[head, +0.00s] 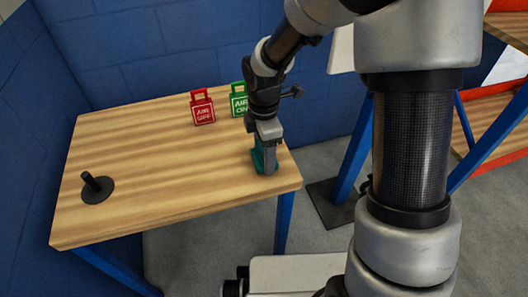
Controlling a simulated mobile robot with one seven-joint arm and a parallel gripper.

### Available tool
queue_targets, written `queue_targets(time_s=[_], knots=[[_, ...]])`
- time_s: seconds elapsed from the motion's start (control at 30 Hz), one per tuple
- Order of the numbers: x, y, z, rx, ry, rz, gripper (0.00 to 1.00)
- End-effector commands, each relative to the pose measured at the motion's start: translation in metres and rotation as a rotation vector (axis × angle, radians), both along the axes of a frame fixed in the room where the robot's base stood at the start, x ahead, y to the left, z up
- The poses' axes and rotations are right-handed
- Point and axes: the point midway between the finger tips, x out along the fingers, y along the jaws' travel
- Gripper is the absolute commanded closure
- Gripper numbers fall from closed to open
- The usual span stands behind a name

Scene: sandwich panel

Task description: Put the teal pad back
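The teal pad (257,161) is at the right end of the wooden table, low by the tabletop and partly hidden behind my gripper. My gripper (268,162) points down there, with a grey finger in front of the teal. Teal shows to the left of the finger and at its lower end. The view does not show whether the fingers are closed on the pad or whether the pad touches the table.
The wooden table (150,160) is mostly bare in the middle. A black round base with a short peg (97,189) stands at its left. A red AIR OFF tag (202,110) and a green AIR ON tag (238,104) stand at the back. A blue wall (150,45) is behind.

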Motion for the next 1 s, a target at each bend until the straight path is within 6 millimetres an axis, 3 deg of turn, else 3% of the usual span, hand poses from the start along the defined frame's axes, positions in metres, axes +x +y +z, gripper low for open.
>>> queue_targets(time_s=[0.03, 0.1, 0.47, 0.57, 1.0], knots=[[0.0, 0.0, 0.0, 0.0, 0.0, 0.0, 0.31], [0.0, 0.0, 0.0, 0.0, 0.0, 0.0, 0.19], [0.0, 0.0, 0.005, 0.0, 0.0, 0.001, 0.19], [0.001, 0.0, 0.017, 0.001, -0.002, 0.001, 0.19], [0.001, 0.0, 0.105, 0.001, -0.003, 0.0, 0.19]])
